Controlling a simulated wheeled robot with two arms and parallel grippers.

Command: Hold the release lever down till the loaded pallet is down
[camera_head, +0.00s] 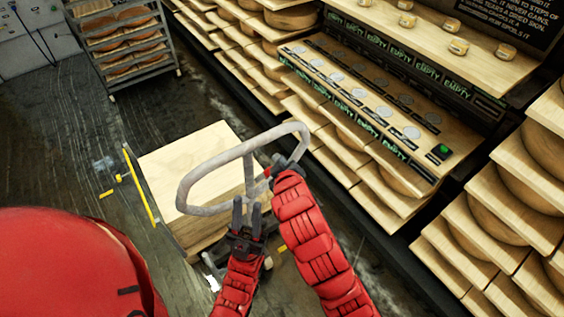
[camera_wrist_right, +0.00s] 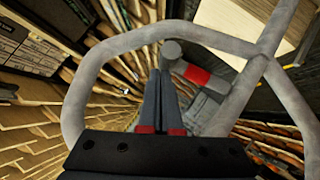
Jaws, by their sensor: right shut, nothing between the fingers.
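A stack of pale wooden boards (camera_head: 185,160) sits in front of me; its pallet and the gap to the floor are hidden. The grey looped handle (camera_head: 185,190) stands over its near right corner and also frames the right wrist view (camera_wrist_right: 90,75). The release lever (camera_head: 267,173), with a red band, is beside the handle's right side; it shows in the right wrist view (camera_wrist_right: 196,75). My right gripper (camera_head: 285,163) is shut and empty, its fingertips close to the lever's end; contact is unclear. My left gripper (camera_head: 247,205) is at the handle's lower bar; its grip is unclear.
A rack with cheese wheels (camera_head: 130,45) stands at the back left. Shelves of cheese (camera_head: 500,215) line the right side. A stepped board with discs and a green button (camera_head: 442,150) is at the right. Dark floor (camera_head: 60,130) is open on the left.

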